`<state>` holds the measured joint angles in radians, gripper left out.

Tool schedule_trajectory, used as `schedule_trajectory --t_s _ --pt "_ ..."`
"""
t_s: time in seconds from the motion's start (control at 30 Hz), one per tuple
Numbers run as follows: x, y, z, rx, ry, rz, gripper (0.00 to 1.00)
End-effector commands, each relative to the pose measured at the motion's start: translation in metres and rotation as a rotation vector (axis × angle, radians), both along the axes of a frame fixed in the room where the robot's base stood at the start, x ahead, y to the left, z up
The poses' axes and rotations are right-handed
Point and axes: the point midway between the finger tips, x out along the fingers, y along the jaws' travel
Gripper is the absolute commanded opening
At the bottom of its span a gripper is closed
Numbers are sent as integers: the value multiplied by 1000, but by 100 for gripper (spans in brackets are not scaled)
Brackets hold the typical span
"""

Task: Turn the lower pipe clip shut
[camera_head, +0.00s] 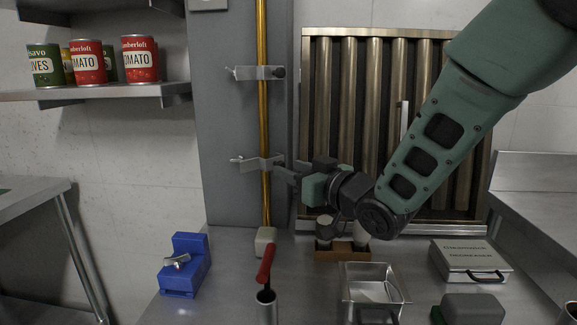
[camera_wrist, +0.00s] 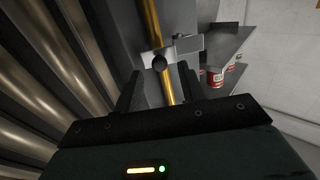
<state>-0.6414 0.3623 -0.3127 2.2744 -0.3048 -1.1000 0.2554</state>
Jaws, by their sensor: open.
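The lower pipe clip (camera_head: 258,163) is a grey metal bracket across the vertical brass pipe (camera_head: 263,120), with a small lever end sticking out on its left. My gripper (camera_head: 284,170) is open at the clip's right end, by its dark knob. In the wrist view, the clip (camera_wrist: 183,46) crosses the pipe (camera_wrist: 151,22) just beyond my fingertips (camera_wrist: 159,72). The dark round knob (camera_wrist: 160,63) shows between the two fingers. I cannot tell whether a finger touches it.
The upper pipe clip (camera_head: 256,73) sits higher on the pipe. Below on the counter are a blue block (camera_head: 186,266), a red-handled tool (camera_head: 266,264), a steel pan (camera_head: 371,285) and a grey case (camera_head: 470,262). Cans stand on the left shelf (camera_head: 120,94). Metal slats (camera_head: 340,110) rise behind my arm.

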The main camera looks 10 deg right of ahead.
Motion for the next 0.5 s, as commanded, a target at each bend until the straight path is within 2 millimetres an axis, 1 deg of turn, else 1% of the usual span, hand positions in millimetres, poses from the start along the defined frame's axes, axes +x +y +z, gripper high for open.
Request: schedule_trajectory --t_s 0.1,0.2,0.5 --pt "11 8 0 -1 0 0 40" --pt "15 11 0 -1 -1 -1 40" --pt "17 12 0 0 0 -1 40"
